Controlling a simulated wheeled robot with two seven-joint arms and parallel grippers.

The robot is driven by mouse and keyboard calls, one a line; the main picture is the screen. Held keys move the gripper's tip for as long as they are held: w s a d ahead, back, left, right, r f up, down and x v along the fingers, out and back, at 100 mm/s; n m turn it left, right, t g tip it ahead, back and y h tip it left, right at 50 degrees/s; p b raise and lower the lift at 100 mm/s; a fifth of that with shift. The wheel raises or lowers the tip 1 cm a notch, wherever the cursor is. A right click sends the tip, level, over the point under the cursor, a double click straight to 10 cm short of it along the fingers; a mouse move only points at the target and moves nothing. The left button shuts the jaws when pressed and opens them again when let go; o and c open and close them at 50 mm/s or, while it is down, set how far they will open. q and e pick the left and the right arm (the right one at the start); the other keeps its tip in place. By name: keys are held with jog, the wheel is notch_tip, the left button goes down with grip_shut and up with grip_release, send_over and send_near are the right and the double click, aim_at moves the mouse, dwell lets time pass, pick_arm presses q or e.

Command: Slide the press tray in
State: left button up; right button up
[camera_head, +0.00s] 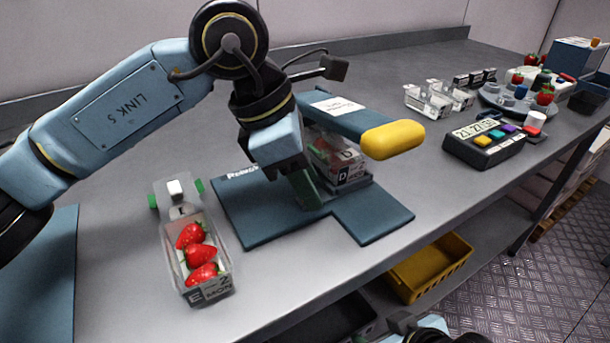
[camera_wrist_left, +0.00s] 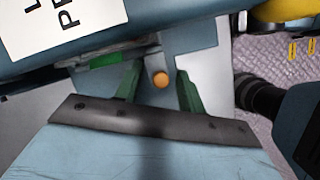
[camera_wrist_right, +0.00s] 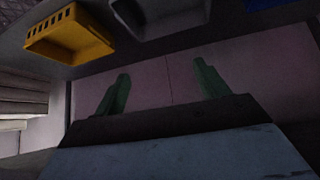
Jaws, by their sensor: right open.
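The teal press (camera_head: 335,112) with a yellow handle (camera_head: 392,140) stands on a teal base mat (camera_head: 262,222). A clear punnet marked D (camera_head: 348,172) with red berries sits under its arm, on a grey tray (camera_head: 362,190) at the press foot. My left gripper (camera_head: 308,196) is low at the near left side of the press. In the left wrist view its green fingers (camera_wrist_left: 160,72) are partly apart, with a small orange knob (camera_wrist_left: 160,79) showing between them; contact is unclear. My right gripper (camera_wrist_right: 163,72) is open and empty, below the bench.
A clear punnet marked E (camera_head: 210,288) with several strawberries lies left of the mat. A timer box (camera_head: 485,145) with coloured buttons and empty clear punnets (camera_head: 428,102) stand to the right. A yellow bin (camera_head: 428,268) is on the shelf below. Bench between mat and timer is clear.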

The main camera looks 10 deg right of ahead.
pick_arm(q)
jog(key=shift+r, duration=0.1)
jog(key=p+v, duration=0.1)
jog(key=v, duration=0.4)
jog(key=shift+r+p, duration=0.2)
jog(key=shift+p, duration=0.2)
pick_arm(e)
jog(key=s+d+f+g+h, duration=0.1)
jog(key=s+d+f+g, duration=0.1)
jog(key=s+d+g, duration=0.3)
pick_arm(q)
jog(key=p+v, duration=0.2)
jog(key=v, duration=0.6)
pick_arm(e)
notch_tip(320, 180, down, 6)
jog(key=a, duration=0.1)
jog(key=shift+h, duration=0.3)
